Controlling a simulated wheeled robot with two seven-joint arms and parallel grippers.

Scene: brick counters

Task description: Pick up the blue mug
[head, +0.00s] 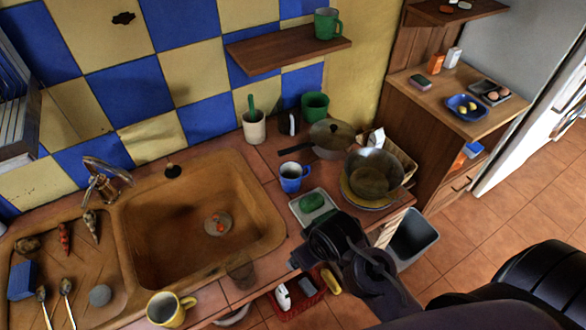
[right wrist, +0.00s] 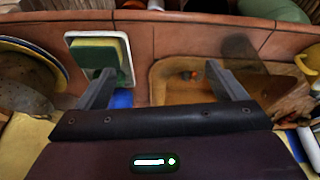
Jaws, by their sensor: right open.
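The blue mug (head: 292,176) stands upright on the brick counter, right of the sink, with its handle toward the right. In the right wrist view a small blue patch (right wrist: 122,98) shows beside the left finger; it may be the mug, mostly hidden by my gripper. My right gripper (head: 303,258) is at the front edge of the counter, nearer than the mug and apart from it. In the right wrist view its jaws (right wrist: 160,70) are open and empty. My left gripper is not in view.
A tray with a green sponge (head: 312,202) lies between the mug and my right arm. A colander (head: 373,172) on plates stands right of the mug, and a lidded pan (head: 331,138) behind it. A clear glass (head: 240,271) and yellow mug (head: 165,309) stand along the front. The sink (head: 165,235) is left.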

